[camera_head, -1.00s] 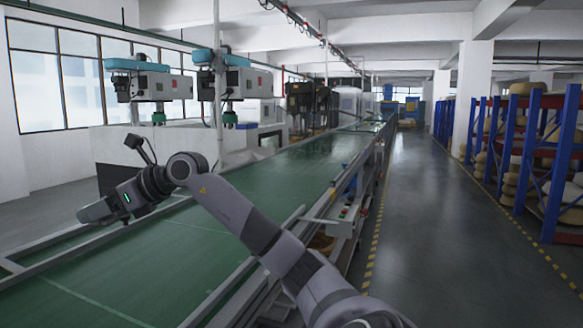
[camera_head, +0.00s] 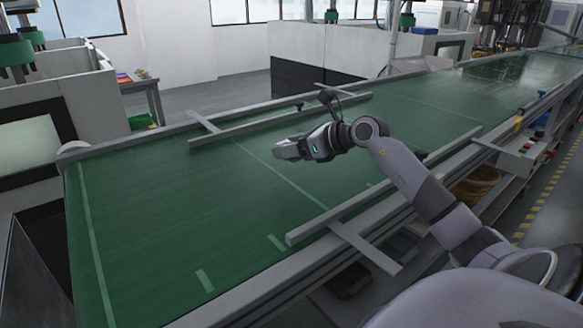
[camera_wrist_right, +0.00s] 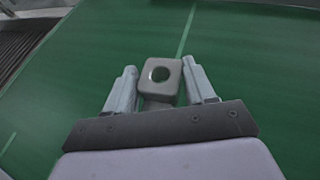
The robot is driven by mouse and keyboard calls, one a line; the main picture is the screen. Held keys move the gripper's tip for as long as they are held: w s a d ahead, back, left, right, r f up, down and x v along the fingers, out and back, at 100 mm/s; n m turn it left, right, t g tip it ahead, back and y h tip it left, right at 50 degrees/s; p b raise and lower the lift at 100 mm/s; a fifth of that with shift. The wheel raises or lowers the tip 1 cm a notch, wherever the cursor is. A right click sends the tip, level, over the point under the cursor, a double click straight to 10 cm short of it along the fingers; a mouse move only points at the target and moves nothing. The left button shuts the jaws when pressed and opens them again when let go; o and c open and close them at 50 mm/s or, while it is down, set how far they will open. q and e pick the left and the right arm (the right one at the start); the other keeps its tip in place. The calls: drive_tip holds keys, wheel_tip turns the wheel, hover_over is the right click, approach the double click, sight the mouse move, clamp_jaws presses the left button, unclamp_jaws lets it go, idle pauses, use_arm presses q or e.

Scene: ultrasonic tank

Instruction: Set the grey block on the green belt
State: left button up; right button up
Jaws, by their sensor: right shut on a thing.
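The grey block (camera_wrist_right: 160,78), a small rounded square piece with a round dark hole, sits between the two fingers of my right gripper (camera_wrist_right: 161,90) in the right wrist view. The gripper is shut on it. In the head view my right gripper (camera_head: 279,151) is over the green belt (camera_head: 150,200), and the block cannot be made out there. The belt also fills the background of the right wrist view (camera_wrist_right: 245,60). How high the block is above the belt is hard to tell. My left gripper is not in view.
Grey guide rails (camera_head: 280,118) run along the belt's far side, with another rail (camera_head: 340,215) on its near side. A control box with buttons (camera_head: 522,158) is at the right. Machines and a small table (camera_head: 140,85) stand beyond the belt. The belt's left part is clear.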

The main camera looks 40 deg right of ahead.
sight(291, 178)
wheel_tip(291, 178, down, 6)
drive_tip(key=shift+r, duration=0.1)
idle(0.4)
drive_tip(key=o, duration=1.2)
drive_tip(key=shift+c, duration=0.2)
drive_tip(key=shift+r, duration=0.1)
drive_tip(key=shift+s+d, duration=0.1)
drive_tip(key=shift+s, duration=0.15)
drive_tip(key=b+v, duration=0.1)
drive_tip(key=v, duration=1)
drive_tip(key=shift+s, duration=0.25)
